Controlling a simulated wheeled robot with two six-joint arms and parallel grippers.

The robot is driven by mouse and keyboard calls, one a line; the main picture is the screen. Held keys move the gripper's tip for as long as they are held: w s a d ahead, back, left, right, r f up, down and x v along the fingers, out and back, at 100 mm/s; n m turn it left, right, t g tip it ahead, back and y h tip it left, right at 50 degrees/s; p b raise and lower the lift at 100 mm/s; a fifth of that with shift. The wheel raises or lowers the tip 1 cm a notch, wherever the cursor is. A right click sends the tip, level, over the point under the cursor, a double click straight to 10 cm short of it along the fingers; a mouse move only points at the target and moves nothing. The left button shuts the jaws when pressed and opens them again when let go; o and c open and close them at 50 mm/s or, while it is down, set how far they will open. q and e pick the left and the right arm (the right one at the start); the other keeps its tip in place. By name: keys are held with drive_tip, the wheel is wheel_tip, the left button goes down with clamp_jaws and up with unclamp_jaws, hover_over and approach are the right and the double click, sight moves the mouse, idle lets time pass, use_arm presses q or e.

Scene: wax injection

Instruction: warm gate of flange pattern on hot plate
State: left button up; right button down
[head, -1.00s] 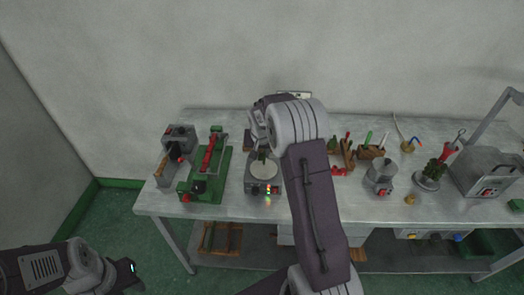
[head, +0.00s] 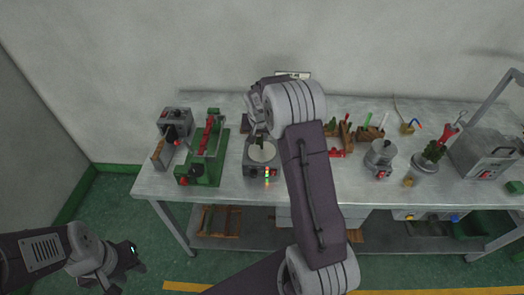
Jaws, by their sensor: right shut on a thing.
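The hot plate (head: 262,153) is a small grey unit with a pale round top and lit indicators on its front, left of the middle of the bench. My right gripper (head: 258,133) is above the back of its round top, pointing down. It is shut on a small dark piece, apparently the flange pattern; its shape is mostly hidden by the gripper and arm. I cannot tell whether the piece touches the plate. My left gripper (head: 131,254) is low at the lower left, away from the bench; its jaws are too small and dark to read.
A green press with a red bar (head: 206,150) stands left of the hot plate, with a grey box (head: 175,121) beyond it. On the right are a grey pot (head: 379,158), a wax tree (head: 430,157) and a large grey machine (head: 483,153). My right arm covers the bench middle.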

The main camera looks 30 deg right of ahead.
drive_tip(key=shift+f+b, duration=0.45)
drive_tip(key=shift+f, duration=0.2)
idle(2.1)
wheel_tip(320, 180, up, 6)
drive_tip(key=p, duration=0.5)
drive_tip(key=shift+r, duration=0.15)
